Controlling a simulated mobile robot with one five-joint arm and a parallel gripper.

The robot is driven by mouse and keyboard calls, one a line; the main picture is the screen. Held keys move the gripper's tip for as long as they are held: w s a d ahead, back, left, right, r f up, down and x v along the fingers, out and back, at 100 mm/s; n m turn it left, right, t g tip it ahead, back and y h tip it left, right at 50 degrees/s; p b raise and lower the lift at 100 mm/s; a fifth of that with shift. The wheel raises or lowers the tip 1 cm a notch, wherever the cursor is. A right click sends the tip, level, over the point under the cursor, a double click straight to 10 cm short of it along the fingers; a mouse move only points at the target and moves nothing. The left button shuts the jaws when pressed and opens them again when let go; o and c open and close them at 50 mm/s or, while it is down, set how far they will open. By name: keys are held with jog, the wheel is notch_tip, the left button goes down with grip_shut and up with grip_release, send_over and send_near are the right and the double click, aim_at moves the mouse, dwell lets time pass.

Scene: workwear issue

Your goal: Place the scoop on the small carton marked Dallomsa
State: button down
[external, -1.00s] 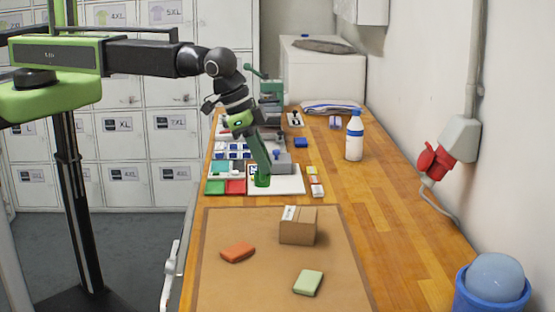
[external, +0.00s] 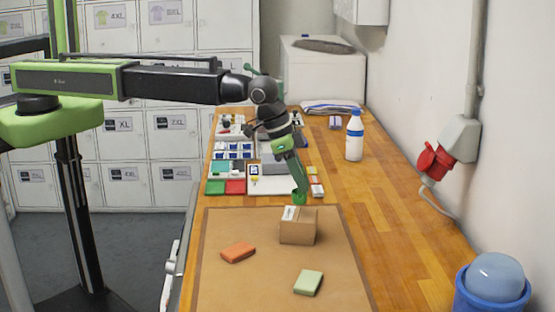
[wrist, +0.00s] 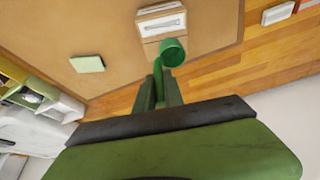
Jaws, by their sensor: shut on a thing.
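The small cardboard carton (external: 298,232) stands on the brown mat, with a white label on its top; its lettering is too small to read. It also shows in the wrist view (wrist: 158,25). My gripper (external: 297,180) is shut on the handle of the green scoop (external: 299,198), which hangs downward just behind the carton in the external view. In the wrist view, the scoop's round cup (wrist: 173,52) overlaps the carton's near edge, ahead of my gripper (wrist: 160,90). I cannot tell whether scoop and carton touch.
An orange block (external: 238,252) and a pale green block (external: 308,283) lie on the mat (external: 220,290). Behind are trays of coloured parts (external: 226,187) and a grey box. A white bottle (external: 354,138) stands right. The wooden bench at right is mostly clear.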

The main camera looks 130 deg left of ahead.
notch_tip(320, 180, down, 3)
jog(key=shift+f+b, duration=0.2)
jog(key=shift+b, duration=0.85)
jog(key=shift+r, duration=0.25)
jog(key=shift+f, duration=0.25)
jog(key=c, duration=1.4)
grip_release()
jog(key=shift+r, duration=0.1)
jog(key=shift+c, duration=0.2)
jog(key=p+v, duration=1.1)
jog(key=v, duration=0.1)
jog(key=shift+r+p, duration=0.25)
jog(key=shift+p, duration=0.05)
